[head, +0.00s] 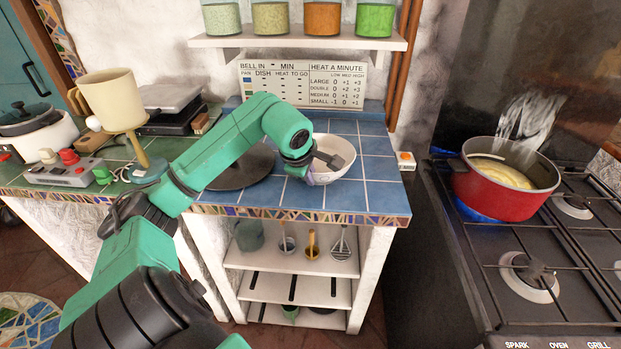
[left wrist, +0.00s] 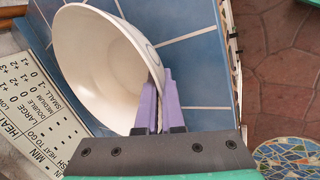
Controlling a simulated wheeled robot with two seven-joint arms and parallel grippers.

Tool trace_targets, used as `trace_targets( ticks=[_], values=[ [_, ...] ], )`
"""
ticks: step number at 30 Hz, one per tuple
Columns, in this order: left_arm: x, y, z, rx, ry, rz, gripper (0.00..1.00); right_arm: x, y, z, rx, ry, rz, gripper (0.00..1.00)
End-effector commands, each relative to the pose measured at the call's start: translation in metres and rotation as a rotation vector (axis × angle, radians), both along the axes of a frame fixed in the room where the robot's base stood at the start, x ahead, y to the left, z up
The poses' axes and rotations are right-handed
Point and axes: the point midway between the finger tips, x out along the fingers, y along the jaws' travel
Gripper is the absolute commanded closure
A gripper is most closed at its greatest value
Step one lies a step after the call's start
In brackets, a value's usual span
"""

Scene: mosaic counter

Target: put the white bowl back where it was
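The white bowl (head: 343,173) is upright at the right part of the blue-tiled counter (head: 383,191); I cannot tell whether its base touches the tiles. My left gripper (head: 309,178) is at the bowl's near left rim, partly hidden by its own wrist. In the left wrist view the purple fingers (left wrist: 158,108) are close together with the wall of the bowl (left wrist: 95,65) between them. A dark round plate (head: 240,172) lies on the counter to the left of the bowl, partly behind my left arm. My right gripper does not show.
A sign with heating times (head: 335,86) stands behind the bowl, under a shelf (head: 300,42) of jars. A red pot (head: 500,200) sits on the stove to the right, past a gap. A cream cup on a stand (head: 112,100) and a grey control box (head: 65,172) are at the left.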

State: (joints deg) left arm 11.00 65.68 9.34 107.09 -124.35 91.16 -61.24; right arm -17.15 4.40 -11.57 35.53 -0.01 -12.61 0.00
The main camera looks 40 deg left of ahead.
Motion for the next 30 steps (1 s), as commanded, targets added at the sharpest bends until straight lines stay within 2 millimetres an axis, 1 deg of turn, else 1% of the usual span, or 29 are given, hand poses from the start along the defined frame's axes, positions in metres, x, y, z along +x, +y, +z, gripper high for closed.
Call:
trace_targets(
  ticks=[5, 6, 7, 8, 17, 20, 23, 26, 27, 30],
  values=[
    [0.0, 0.0, 0.0, 0.001, -0.004, 0.0, 1.0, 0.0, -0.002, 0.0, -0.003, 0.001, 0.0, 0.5],
    [0.0, 0.0, 0.0, 0.0, -0.001, 0.0, 0.84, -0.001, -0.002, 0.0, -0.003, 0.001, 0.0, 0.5],
    [0.0, 0.0, 0.0, 0.0, -0.001, 0.0, 0.72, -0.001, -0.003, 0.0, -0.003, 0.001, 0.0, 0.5],
    [0.0, 0.0, 0.0, 0.0, -0.001, 0.0, 0.65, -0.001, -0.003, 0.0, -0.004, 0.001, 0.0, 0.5],
    [0.0, 0.0, 0.001, 0.001, -0.002, 0.0, 0.65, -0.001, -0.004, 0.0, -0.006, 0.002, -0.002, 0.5],
    [-0.003, -0.001, 0.008, 0.003, -0.004, 0.0, 0.65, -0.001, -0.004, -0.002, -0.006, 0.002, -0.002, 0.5],
    [-0.013, -0.004, 0.025, 0.007, -0.005, -0.001, 0.65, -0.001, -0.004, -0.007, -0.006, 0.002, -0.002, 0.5],
    [-0.025, -0.009, 0.049, 0.007, -0.006, -0.001, 0.65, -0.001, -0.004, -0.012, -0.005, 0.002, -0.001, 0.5],
    [-0.031, -0.011, 0.06, 0.007, -0.006, 0.0, 0.65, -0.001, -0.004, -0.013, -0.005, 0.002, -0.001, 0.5],
    [-0.043, -0.015, 0.082, 0.006, -0.005, 0.001, 0.65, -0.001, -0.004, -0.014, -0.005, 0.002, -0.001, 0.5]
  ],
)
